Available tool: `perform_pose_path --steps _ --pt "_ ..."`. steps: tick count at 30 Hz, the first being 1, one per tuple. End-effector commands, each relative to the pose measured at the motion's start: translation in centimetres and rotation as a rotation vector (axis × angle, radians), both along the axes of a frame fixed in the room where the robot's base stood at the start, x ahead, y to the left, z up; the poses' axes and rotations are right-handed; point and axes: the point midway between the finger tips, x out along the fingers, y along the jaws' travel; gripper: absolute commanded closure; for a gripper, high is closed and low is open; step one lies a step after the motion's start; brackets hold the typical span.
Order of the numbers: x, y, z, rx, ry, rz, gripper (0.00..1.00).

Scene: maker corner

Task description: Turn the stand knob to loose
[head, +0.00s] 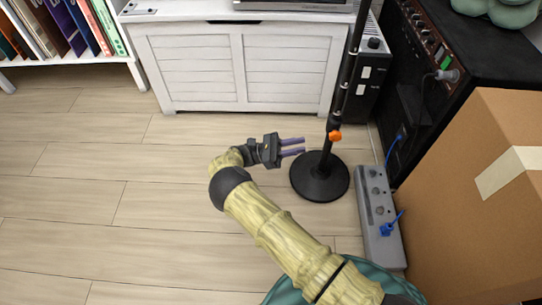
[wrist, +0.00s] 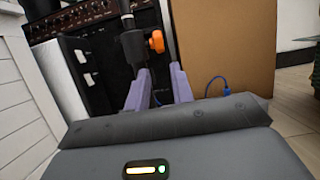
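The stand is a black pole (head: 343,92) on a round black base (head: 319,178) on the wood floor. Its orange knob (head: 335,136) sits low on the pole, on the right side; in the wrist view the knob (wrist: 157,41) shows ahead, just beyond and above the fingertips. My gripper (head: 303,147) is left of the pole, pointing at it, a short gap from the knob. Its two purple fingers are apart with nothing between them; they also show in the wrist view (wrist: 158,80). The knob's loose or tight marking cannot be read.
A grey power strip (head: 378,215) with blue plugs lies right of the base. A cardboard box (head: 480,200) and a black amplifier (head: 425,95) stand at the right. A white cabinet (head: 240,70) is behind. The floor to the left is clear.

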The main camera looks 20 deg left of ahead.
Motion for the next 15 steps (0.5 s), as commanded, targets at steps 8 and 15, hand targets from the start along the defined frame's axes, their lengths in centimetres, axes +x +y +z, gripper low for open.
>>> perform_pose_path --steps 8,15 --pt "-0.8 2.8 -1.5 0.001 -0.001 0.003 0.76" --pt "-1.5 5.4 -2.2 -0.001 -0.007 -0.002 0.76"
